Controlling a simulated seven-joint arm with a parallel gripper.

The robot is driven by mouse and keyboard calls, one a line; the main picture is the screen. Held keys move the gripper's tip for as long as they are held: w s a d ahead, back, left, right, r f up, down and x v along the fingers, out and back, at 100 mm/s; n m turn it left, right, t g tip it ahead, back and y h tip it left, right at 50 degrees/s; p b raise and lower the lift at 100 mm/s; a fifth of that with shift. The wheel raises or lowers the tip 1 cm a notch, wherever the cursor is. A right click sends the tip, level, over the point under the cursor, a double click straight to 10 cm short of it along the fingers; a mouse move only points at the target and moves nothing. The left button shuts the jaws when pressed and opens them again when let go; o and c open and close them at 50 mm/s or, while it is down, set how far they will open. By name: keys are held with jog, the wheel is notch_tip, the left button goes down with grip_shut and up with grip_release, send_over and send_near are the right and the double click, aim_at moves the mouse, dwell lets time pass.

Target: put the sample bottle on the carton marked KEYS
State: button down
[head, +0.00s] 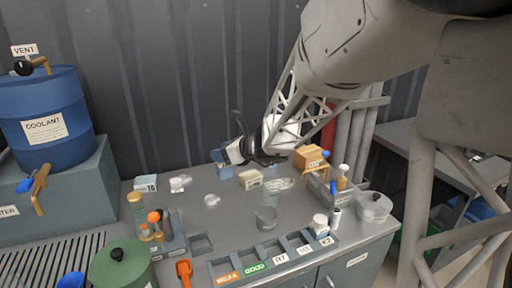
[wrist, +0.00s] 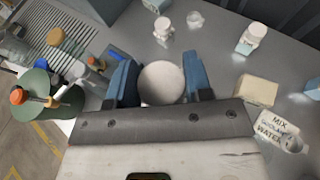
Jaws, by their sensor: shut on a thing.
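My gripper (head: 221,159) is above the back middle of the bench, its fingers pointing left. In the wrist view its blue fingers (wrist: 160,84) are shut on a round, pale thing (wrist: 162,82), seen end-on. It appears to be the sample bottle; its label and lower part are hidden. A cream carton (head: 250,179) stands on the bench below and right of the gripper; it also shows in the wrist view (wrist: 256,90). I cannot read KEYS on either carton.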

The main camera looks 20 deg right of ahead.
jog(key=w+d+r, duration=0.1)
jog(key=w+d, duration=0.4)
jog(key=d, duration=0.5)
jog(key=w+d, duration=0.6)
jog(key=d, duration=0.5)
jog(key=w+d+r, duration=0.1)
jog(key=w+d, duration=0.4)
jog(key=d, duration=0.5)
jog(key=w+d+h, duration=0.1)
jog(key=d, duration=1.3)
jog(key=shift+f+m+t, duration=0.3)
jog(key=shift+f+m, duration=0.1)
jog(key=shift+f, duration=2.55)
jog(key=shift+f, duration=2.45)
jog(key=shift+f, duration=0.1)
